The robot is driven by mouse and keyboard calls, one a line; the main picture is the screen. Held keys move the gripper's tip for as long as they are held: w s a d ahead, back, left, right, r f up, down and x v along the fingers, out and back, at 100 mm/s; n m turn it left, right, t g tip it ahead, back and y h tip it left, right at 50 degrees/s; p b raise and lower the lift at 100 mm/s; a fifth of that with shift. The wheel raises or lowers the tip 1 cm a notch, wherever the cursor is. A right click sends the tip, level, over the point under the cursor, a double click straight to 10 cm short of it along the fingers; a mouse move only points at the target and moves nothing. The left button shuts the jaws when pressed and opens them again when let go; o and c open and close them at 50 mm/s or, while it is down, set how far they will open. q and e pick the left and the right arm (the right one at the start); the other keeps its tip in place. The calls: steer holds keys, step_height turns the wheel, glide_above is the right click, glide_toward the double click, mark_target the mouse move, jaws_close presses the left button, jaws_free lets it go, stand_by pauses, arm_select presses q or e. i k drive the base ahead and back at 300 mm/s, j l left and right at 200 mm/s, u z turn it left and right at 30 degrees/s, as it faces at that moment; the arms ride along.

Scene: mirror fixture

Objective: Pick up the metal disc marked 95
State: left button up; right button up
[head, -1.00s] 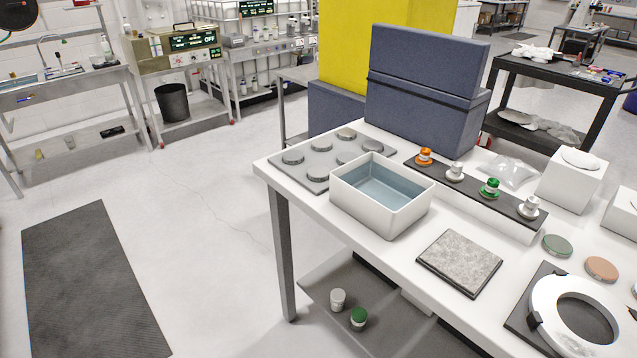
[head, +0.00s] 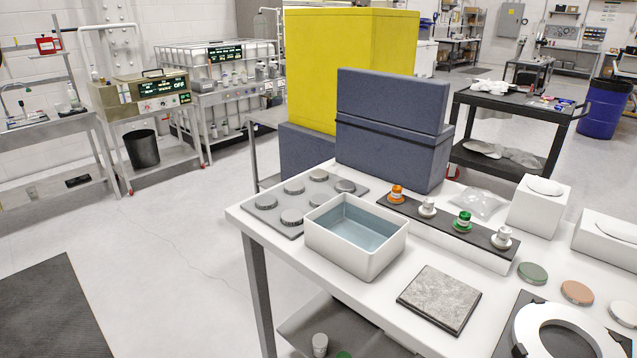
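Several grey metal discs sit on a flat grey tray (head: 262,215) at the far left end of the white table. One disc (head: 292,217) is at the tray's front, beside the white basin. Others are the left disc (head: 266,202), the middle disc (head: 294,187), the back disc (head: 319,175) and the right disc (head: 345,186); part of the tray is hidden behind the basin. The markings are too small to read, so I cannot tell which one is 95. Neither of my grippers is in view.
A white basin (head: 390,256) of water stands right of the tray. Behind are a black strip with small bottles (head: 463,222) and a dark blue case (head: 388,150). A stone plate (head: 440,297) and a white ring (head: 525,320) lie nearer.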

mark_target(316, 175)
steer(key=z, duration=0.4)
steer(key=i+j+z, duration=0.1)
steer(key=j+z, duration=1.4)
steer(key=i+l, duration=0.05)
